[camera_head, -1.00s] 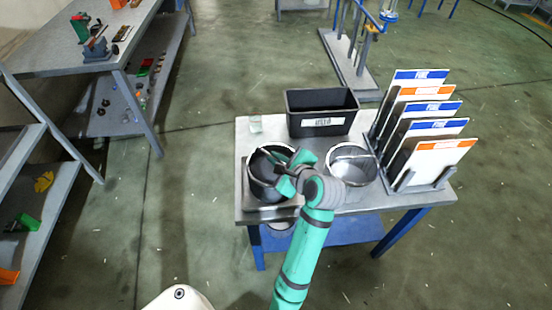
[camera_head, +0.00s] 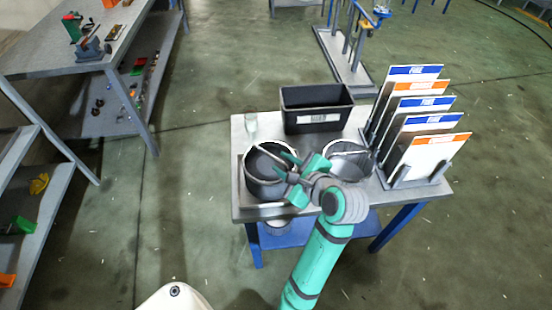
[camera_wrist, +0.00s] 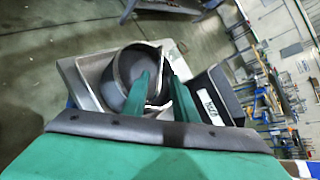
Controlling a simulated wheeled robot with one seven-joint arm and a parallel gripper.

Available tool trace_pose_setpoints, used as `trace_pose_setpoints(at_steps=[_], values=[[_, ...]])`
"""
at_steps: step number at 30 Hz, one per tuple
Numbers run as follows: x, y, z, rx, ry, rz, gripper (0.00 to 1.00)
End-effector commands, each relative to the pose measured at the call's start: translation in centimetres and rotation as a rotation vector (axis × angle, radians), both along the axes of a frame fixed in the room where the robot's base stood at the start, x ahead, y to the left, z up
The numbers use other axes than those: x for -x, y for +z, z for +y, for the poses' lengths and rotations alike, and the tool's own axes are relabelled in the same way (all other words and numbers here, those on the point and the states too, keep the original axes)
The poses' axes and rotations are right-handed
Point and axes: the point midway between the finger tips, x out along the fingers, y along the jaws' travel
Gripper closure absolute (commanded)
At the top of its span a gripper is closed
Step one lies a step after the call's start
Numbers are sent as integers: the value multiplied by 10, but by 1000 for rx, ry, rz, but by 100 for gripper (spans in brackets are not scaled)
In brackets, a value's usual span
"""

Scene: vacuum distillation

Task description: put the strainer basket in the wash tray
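Two round bucket-like vessels stand on the table: a dark one (camera_head: 262,187) at left and a steel one (camera_head: 350,153) at right, partly hidden by my arm. I cannot tell for sure which is the strainer basket. The left one stands on a shallow steel tray (camera_head: 243,201), possibly the wash tray; a thin bar crosses its mouth. My gripper (camera_head: 289,177) is at that vessel's right rim, between the two vessels. In the wrist view its green fingers (camera_wrist: 162,85) are apart, in front of a round vessel (camera_wrist: 128,72); contact is unclear.
A black labelled bin (camera_head: 316,107) stands at the table's back. A rack of upright signs (camera_head: 418,130) fills the right side. The floor left of the table is clear.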

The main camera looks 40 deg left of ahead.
Motion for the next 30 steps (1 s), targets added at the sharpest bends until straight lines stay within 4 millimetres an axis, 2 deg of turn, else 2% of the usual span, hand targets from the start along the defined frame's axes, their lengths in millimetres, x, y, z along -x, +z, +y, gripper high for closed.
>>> trace_pose_setpoints(at_steps=[3, 7, 19, 22, 25, 30], values=[[4, 10, -17, -1, -3, -2, 74], [6, 17, -28, -1, -2, -2, 74], [8, 17, -35, 1, -5, -5, 74], [4, 5, -42, 9, -28, -36, 74], [-2, -18, -58, 29, -69, -104, 74], [-11, -65, -98, 111, -155, -277, 74]])
